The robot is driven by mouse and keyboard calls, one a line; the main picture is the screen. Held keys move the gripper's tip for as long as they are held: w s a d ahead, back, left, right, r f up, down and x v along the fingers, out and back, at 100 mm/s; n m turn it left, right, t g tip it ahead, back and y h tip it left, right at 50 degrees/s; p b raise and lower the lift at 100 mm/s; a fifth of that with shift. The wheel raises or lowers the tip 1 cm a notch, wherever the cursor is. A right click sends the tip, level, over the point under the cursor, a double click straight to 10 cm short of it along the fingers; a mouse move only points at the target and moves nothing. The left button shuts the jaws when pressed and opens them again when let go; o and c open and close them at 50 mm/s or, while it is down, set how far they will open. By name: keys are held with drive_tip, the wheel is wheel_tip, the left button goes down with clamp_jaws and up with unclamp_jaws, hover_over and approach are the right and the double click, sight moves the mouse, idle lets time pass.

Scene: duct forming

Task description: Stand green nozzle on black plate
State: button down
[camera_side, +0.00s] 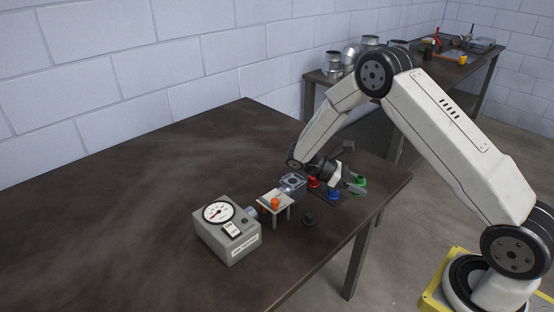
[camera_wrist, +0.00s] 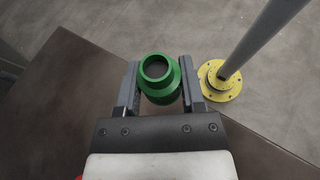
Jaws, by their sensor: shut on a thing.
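The green nozzle (camera_wrist: 161,96) sits between the two fingers of my gripper (camera_wrist: 160,90) in the wrist view, its round open end facing the camera. The fingers are shut on it. In the side view the green nozzle (camera_side: 360,182) shows at my gripper (camera_side: 353,184), near the right end of the table. I cannot tell there whether it is clear of the surface below. A small black round piece (camera_side: 309,219) lies on the table in front; I cannot tell if it is the black plate.
A red nozzle (camera_side: 313,181) and a blue nozzle (camera_side: 334,195) stand close to my gripper. An orange piece (camera_side: 275,203) is on a small white stand (camera_side: 283,212). A grey gauge box (camera_side: 228,236) stands left of it. The table's left part is clear.

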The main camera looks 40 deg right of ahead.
drive_tip(key=w+r+n+t+h, duration=0.3)
drive_tip(key=w+n+t+h, duration=0.2)
drive_tip(key=w+n+t, duration=0.5)
drive_tip(key=shift+w+d+h, duration=0.15)
drive_tip(key=shift+w+h, duration=0.15)
drive_tip(key=shift+w, duration=0.75)
drive_tip(key=shift+w+d+f, duration=0.55)
drive_tip(key=shift+w+f, duration=1)
drive_tip(key=shift+w, duration=0.65)
drive_tip(key=shift+w+d+f, duration=0.6)
drive_tip(key=shift+w+f, duration=0.9)
drive_tip(key=shift+w, duration=0.65)
drive_tip(key=shift+w+d+f, duration=0.55)
drive_tip(key=shift+w+f, duration=1)
drive_tip(key=shift+w, duration=0.65)
drive_tip(key=shift+f, duration=0.2)
drive_tip(key=shift+w+f, duration=0.15)
drive_tip(key=shift+f, duration=1.5)
drive_tip(key=shift+f, duration=0.15)
